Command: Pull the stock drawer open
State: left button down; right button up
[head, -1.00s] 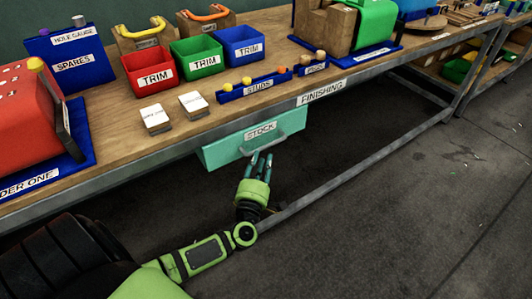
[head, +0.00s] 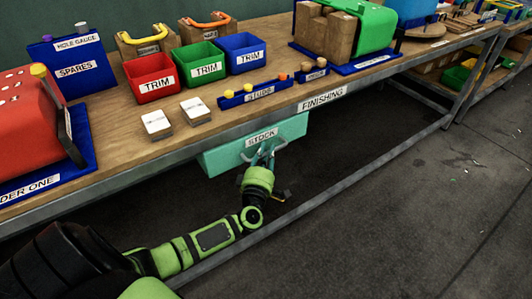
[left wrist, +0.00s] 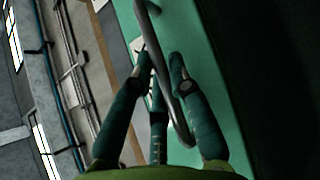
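The teal stock drawer (head: 222,157) hangs under the front edge of the workbench, with a white STOCK label on its front. Its front looks close to the bench edge. My left gripper (head: 262,152) is at the drawer front, just below the label. In the left wrist view, the grey bar handle (left wrist: 160,60) passes between the fingers of my left gripper (left wrist: 160,62). The fingers are spread on either side of the bar, and their tips stand apart. Contact with the bar is unclear. The teal drawer front (left wrist: 205,85) lies beyond. My right gripper is not in view.
The wooden bench top (head: 120,125) carries red (head: 150,90), green (head: 198,71) and blue (head: 248,65) TRIM bins, and a red press (head: 25,130) at left. A metal rail (head: 330,207) runs low below the drawer. The floor in front is clear.

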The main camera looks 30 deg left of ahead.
pick_arm(q)
jog(key=s+d+p, duration=0.1)
jog(key=s+d, duration=0.4)
jog(key=d, duration=0.6)
jog(key=s+d+p, duration=0.1)
jog(key=s+d, duration=0.3)
jog(key=d, duration=0.8)
jog(key=shift+s+p, duration=0.35)
jog(key=shift+p, duration=0.05)
jog(key=c, duration=1.4)
grip_release()
jog(key=shift+d+f, duration=0.1)
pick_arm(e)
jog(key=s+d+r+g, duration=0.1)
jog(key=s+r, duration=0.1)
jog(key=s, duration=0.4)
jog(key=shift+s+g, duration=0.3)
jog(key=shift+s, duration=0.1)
pick_arm(q)
jog(key=v, duration=1.2)
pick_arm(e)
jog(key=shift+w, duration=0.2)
